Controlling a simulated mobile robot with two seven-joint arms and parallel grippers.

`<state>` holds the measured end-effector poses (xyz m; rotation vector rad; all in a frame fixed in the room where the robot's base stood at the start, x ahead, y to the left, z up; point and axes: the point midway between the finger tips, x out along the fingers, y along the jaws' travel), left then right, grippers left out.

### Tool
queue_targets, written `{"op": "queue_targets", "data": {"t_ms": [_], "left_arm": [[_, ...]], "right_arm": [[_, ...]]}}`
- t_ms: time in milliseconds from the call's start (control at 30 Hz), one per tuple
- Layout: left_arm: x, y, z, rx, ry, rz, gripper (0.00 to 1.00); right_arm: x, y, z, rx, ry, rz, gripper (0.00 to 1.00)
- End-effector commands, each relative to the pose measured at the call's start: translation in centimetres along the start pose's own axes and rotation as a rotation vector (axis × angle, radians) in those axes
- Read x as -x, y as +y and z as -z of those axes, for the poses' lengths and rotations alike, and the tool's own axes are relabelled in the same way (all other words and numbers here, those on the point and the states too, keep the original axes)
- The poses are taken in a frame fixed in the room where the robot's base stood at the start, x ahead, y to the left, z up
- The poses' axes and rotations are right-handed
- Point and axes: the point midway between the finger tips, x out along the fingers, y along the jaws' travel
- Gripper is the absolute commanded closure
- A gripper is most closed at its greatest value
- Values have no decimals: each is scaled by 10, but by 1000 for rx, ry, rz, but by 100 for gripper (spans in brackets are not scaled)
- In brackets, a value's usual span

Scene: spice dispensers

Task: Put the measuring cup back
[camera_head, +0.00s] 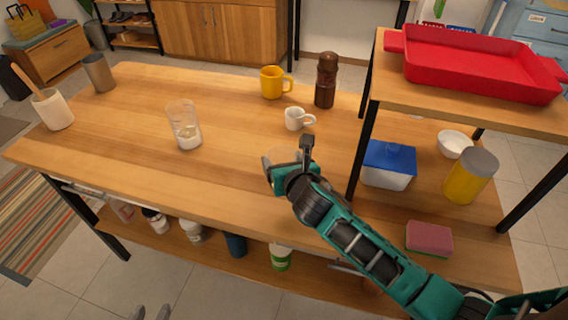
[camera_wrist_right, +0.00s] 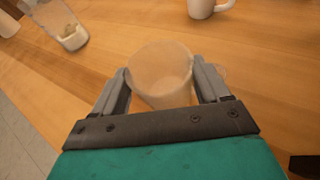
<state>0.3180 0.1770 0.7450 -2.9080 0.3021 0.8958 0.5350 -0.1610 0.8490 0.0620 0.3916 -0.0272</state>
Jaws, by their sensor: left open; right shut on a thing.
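My right gripper (camera_head: 290,160) is over the front right part of the wooden table. It is shut on a see-through cup (camera_wrist_right: 160,75), which I take to be the measuring cup; a small part like a handle shows at its right side in the wrist view. In the head view the cup (camera_head: 280,155) is mostly hidden behind the gripper. I cannot tell whether its base touches the table. My left gripper (camera_head: 150,313) shows only as fingertips at the bottom edge, apart and empty, below the table's front edge.
A clear glass with white contents (camera_head: 184,126) stands left on the table (camera_head: 120,150). A white mug (camera_head: 296,119), yellow mug (camera_head: 272,82) and brown grinder (camera_head: 326,80) stand behind the gripper. A raised shelf with a red tray (camera_head: 480,65) is at right. The table's middle is clear.

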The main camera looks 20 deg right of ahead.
Motion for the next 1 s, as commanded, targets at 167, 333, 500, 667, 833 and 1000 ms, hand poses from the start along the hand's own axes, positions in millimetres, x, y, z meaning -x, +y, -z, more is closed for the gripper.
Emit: {"op": "queue_targets", "data": {"t_ms": [167,333,500,667,833,1000], "left_arm": [[0,0,1,0,1,0,57],[0,0,0,0,1,0,57],[2,1,-2,1,-4,-1,57],[2,1,-4,1,-7,-1,57],[3,1,-4,2,-8,-1,57],[5,1,-1,2,-8,-1,57]], "right_arm": [[0,0,-2,-1,-2,-1,62],[-1,0,2,1,-2,-1,62],[-1,0,1,0,-1,0,9],[-1,0,1,0,-1,0,0],[0,0,0,-1,-1,0,0],[12,0,-2,1,0,0,0]]}}
